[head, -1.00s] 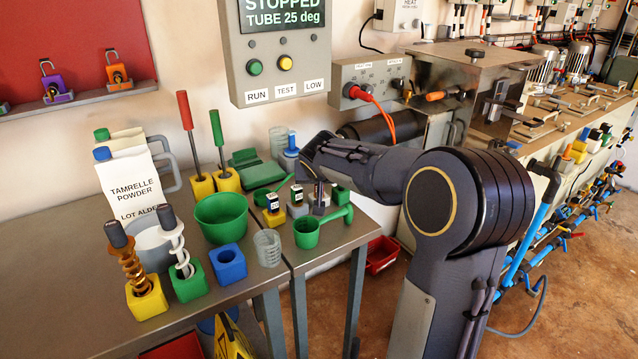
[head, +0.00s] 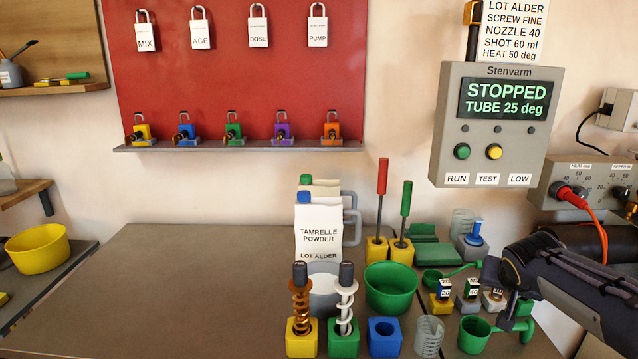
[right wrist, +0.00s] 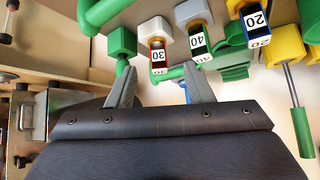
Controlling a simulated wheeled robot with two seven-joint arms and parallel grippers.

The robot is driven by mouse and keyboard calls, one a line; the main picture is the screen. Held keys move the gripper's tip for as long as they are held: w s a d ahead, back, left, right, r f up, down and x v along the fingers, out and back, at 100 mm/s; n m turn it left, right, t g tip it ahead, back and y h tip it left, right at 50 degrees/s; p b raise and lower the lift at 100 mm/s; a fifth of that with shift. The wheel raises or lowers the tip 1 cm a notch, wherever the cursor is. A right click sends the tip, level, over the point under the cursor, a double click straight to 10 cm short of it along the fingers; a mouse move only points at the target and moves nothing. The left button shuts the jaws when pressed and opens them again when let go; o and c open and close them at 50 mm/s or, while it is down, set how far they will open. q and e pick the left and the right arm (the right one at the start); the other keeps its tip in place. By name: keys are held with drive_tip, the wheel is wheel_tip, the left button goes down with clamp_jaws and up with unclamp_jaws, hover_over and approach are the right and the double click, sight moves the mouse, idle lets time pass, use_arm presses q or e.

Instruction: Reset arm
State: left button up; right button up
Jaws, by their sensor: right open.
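My right arm comes in from the right in the head view, its wrist end above the nozzle blocks. My right gripper (right wrist: 162,88) shows in the right wrist view with its two grey fingers spread and nothing held between them. Beyond the fingers are the nozzle blocks marked 30 (right wrist: 158,58), 40 (right wrist: 199,42) and 20 (right wrist: 256,22). My left gripper is in neither view.
The bench (head: 160,265) is clear on its left. Two screws (head: 301,300) (head: 345,300) stand in blocks beside a green bowl (head: 391,288). Tall red (head: 382,180) and green-handled (head: 406,200) tools rise behind. A control box (head: 495,125) hangs above, reading STOPPED.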

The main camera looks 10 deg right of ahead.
drive_tip(key=s+a+r+n+y+p, duration=0.1)
drive_tip(key=s+a+y+p, duration=0.1)
drive_tip(key=s+a, duration=0.5)
drive_tip(key=s+a+r+n+g+y+p, duration=0.1)
drive_tip(key=s+a+n+y+p, duration=0.1)
drive_tip(key=s+a, duration=0.6)
drive_tip(key=s+a+r+n+y+p, duration=0.1)
drive_tip(key=s+a+n+y+p, duration=0.1)
drive_tip(key=s+a+y+p, duration=0.2)
drive_tip(key=s+a+p, duration=0.1)
drive_tip(key=s+a, duration=0.2)
drive_tip(key=s, duration=0.4)
drive_tip(key=shift+s+a+r+g+p, duration=0.15)
drive_tip(key=shift+s+r+g+p, duration=0.15)
drive_tip(key=shift+s+r+p, duration=0.1)
